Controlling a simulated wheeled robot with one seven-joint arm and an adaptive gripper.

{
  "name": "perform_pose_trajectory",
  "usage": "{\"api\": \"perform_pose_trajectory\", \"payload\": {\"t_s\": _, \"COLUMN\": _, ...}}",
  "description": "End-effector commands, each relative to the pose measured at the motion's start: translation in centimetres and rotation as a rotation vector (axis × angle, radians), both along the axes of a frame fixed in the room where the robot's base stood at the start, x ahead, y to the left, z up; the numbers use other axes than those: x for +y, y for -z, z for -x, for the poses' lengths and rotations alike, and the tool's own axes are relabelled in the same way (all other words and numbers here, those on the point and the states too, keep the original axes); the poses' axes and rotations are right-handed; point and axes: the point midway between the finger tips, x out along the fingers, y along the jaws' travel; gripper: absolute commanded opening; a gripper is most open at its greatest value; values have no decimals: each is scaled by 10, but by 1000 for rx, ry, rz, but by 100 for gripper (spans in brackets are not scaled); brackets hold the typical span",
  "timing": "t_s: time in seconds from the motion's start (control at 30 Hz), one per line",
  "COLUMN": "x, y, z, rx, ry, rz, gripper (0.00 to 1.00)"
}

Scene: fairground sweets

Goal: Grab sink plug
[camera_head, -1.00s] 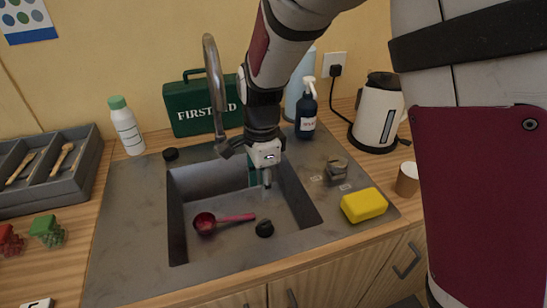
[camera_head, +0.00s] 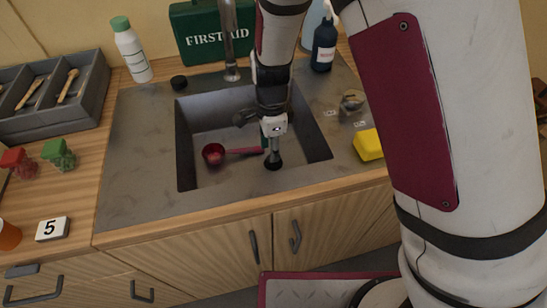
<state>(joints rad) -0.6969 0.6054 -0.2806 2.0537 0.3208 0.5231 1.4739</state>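A small round black piece (camera_head: 273,165) that looks like the sink plug is in the grey sink basin (camera_head: 211,119), near its front right part. My gripper (camera_head: 273,151) points down into the basin, with its tips right over this black piece. I cannot tell whether the tips touch it, or whether they are open or shut. A second small round black piece (camera_head: 179,83) stands on the worktop behind the sink's left back corner.
A red scoop (camera_head: 214,155) lies in the basin left of my gripper. The tap (camera_head: 231,45) rises behind it. A yellow sponge (camera_head: 367,146) is right of the sink. A white bottle (camera_head: 132,52) and green first-aid case (camera_head: 199,34) stand behind. The worktop (camera_head: 139,149) left of the basin is clear.

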Motion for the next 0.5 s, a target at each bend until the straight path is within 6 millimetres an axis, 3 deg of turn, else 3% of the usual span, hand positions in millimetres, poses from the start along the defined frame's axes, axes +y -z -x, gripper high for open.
{"api": "perform_pose_trajectory", "payload": {"t_s": 0.2, "x": -1, "y": 29, "z": 1, "rx": 2, "ry": 1, "rz": 1, "gripper": 32}}
{"api": "perform_pose_trajectory", "payload": {"t_s": 0.5, "x": 0, "y": 32, "z": 1, "rx": 1, "ry": 1, "rz": 0, "gripper": 32}}
